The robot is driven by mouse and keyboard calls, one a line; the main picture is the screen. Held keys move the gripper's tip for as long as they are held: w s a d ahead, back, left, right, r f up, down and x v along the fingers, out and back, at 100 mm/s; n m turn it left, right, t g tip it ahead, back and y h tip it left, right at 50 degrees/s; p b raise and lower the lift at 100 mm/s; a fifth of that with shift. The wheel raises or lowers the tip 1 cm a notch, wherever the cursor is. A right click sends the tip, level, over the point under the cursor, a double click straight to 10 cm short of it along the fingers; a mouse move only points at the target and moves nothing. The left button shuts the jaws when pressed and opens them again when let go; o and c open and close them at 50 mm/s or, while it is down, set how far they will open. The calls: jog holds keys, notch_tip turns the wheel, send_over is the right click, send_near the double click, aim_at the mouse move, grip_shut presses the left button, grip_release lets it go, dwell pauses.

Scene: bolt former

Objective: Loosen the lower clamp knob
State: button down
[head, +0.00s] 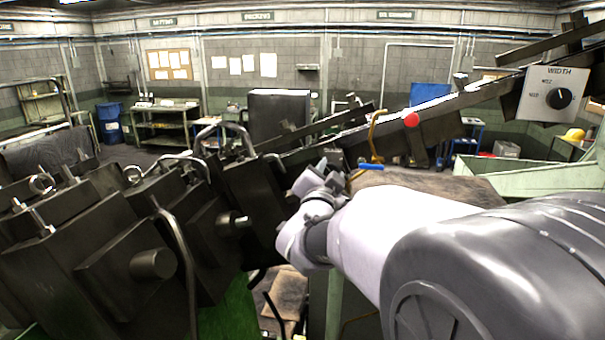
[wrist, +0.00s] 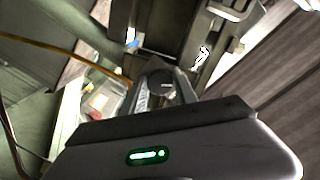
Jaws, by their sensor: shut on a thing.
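My gripper (wrist: 163,92) shows in the wrist view with its two fingers on either side of a dark round knob (wrist: 160,84), which I take to be the lower clamp knob. It is shut on this knob. In the head view my gripper (head: 325,168) reaches to the dark machine beside the sloping rail. The knob cannot be made out there, hidden by the gripper and wrist.
The dark machine block (head: 100,225) with bent handles fills the left. A sloping rail (head: 450,103) carries a red ball (head: 411,119). A blue-handled lever (head: 371,166) is close to my wrist. A WIDTH dial box (head: 552,95) stands at upper right.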

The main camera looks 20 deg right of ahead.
jog(key=m+b, duration=0.9)
jog(key=b, duration=0.1)
jog(key=shift+m+b, duration=0.4)
jog(key=c, duration=0.8)
grip_release()
jog(key=shift+c, duration=0.2)
jog(key=v, duration=0.8)
